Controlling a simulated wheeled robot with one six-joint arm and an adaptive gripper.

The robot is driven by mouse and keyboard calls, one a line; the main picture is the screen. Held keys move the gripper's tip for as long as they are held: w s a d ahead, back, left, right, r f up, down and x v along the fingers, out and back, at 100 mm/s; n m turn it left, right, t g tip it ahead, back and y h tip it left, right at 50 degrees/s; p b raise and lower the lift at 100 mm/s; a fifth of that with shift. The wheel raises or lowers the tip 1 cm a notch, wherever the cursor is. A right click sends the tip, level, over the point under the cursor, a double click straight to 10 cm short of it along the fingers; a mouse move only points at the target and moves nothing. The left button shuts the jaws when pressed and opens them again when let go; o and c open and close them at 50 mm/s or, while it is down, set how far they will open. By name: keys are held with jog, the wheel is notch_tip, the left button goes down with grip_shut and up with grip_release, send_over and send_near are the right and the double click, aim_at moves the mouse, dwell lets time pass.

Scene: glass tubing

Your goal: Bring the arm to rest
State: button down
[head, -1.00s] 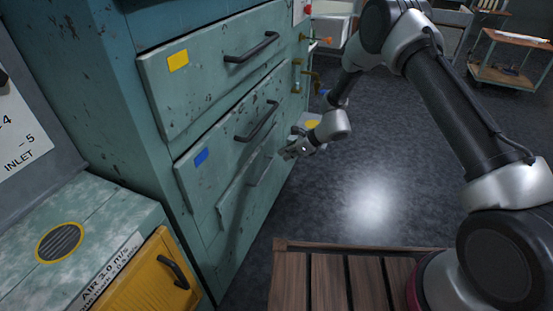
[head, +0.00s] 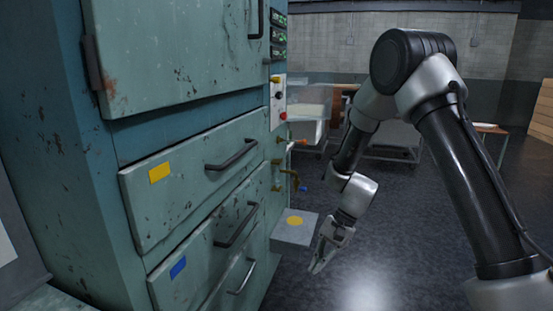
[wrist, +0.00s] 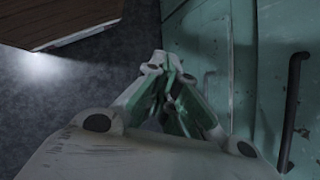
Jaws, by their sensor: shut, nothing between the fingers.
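My gripper (head: 318,266) hangs pointing down in the head view, to the right of the green drawer cabinet (head: 150,215). It is shut and empty, and apart from the drawer fronts. In the wrist view my gripper (wrist: 170,65) shows its fingers together in the middle, with the dark floor (wrist: 75,110) beyond. My arm reaches in from the right of the head view, bent at a high elbow.
The cabinet has drawers with dark handles (head: 232,155), a yellow label (head: 159,172) and a blue label (head: 178,267). A grey box with a yellow disc (head: 295,228) stands behind my gripper. Carts (head: 390,145) stand farther back. Open floor lies to the right.

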jog(key=s+d+r+n+t+h, duration=0.3)
jog(key=s+d+r, duration=0.7)
jog(key=r, duration=0.5)
jog(key=s+d+r+n+t+h, duration=0.2)
jog(key=s+d+r+n+t, duration=0.2)
jog(key=s+d+r, duration=0.6)
jog(key=d+r, duration=0.4)
jog(key=shift+s+d+r+h, duration=0.25)
jog(key=shift+s+r+h, duration=0.05)
jog(key=shift+r+h, duration=0.1)
